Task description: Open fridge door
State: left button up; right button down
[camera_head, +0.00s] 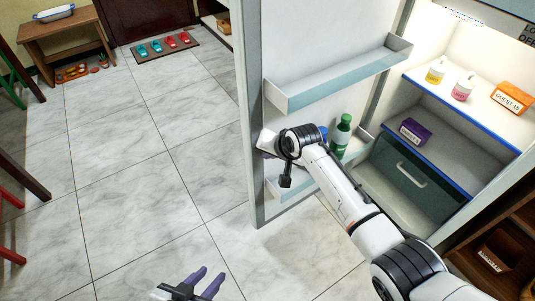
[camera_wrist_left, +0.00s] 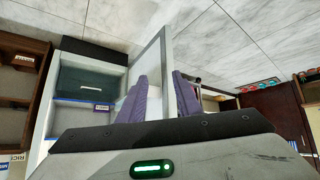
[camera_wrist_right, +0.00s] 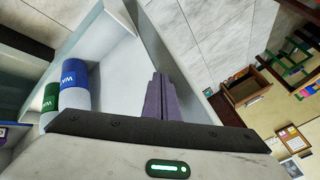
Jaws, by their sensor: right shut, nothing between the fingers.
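The fridge door (camera_head: 310,45) stands wide open, with its inner face and door shelves showing in the head view. The lit fridge compartment (camera_head: 455,120) is to its right. My right arm reaches across the opening to the door's inner side. My right gripper (camera_head: 268,155) is at the lower door shelf, partly hidden by its own wrist. In the right wrist view its fingers (camera_wrist_right: 161,97) are together and empty, beside the door panel; contact is unclear. My left gripper (camera_head: 206,284) is open and empty over the floor, left of the door. The left wrist view shows its fingers (camera_wrist_left: 160,97) apart.
A green bottle (camera_head: 341,135) and a blue-capped bottle stand in the lower door shelf. Jars (camera_head: 436,71) and boxes (camera_head: 512,98) sit on fridge shelves. A wooden bench (camera_head: 62,35) and a slipper mat (camera_head: 165,47) are far back. The tiled floor left of the door is clear.

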jog(key=s+d+r+p, duration=0.2)
jog(key=s+r+p, duration=0.4)
jog(key=s+r, duration=0.2)
jog(key=shift+s+d+p, duration=0.25)
jog(key=shift+s+p, duration=0.05)
jog(key=shift+s, duration=0.35)
